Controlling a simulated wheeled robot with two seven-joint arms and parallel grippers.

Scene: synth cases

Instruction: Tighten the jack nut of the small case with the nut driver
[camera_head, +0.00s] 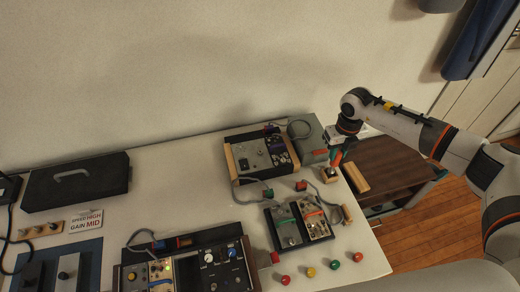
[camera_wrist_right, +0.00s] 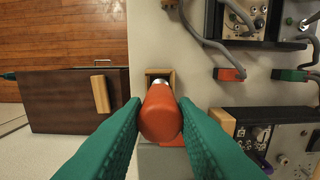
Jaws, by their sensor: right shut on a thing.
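My right gripper (camera_head: 338,158) is shut on the red-orange handle of the nut driver (camera_wrist_right: 161,113), between its green fingers (camera_wrist_right: 160,122). The driver's metal shaft points into a small wooden holder (camera_wrist_right: 150,73) on the table, which shows in the head view (camera_head: 325,177). I cannot tell whether its tip is still inside. The small case (camera_head: 285,228), seemingly the low one with two silver panels, lies left of and nearer than the gripper; part of it shows in the wrist view (camera_wrist_right: 245,14). Its jack nut is too small to make out. My left gripper is not in view.
A wood-sided case (camera_head: 262,155) and a grey box (camera_head: 311,140) stand close by the gripper. A larger case (camera_head: 190,268) is at the front. Grey cables, a red plug block (camera_head: 300,186) and several coloured knobs lie around. A brown cabinet (camera_head: 390,168) stands right of the table.

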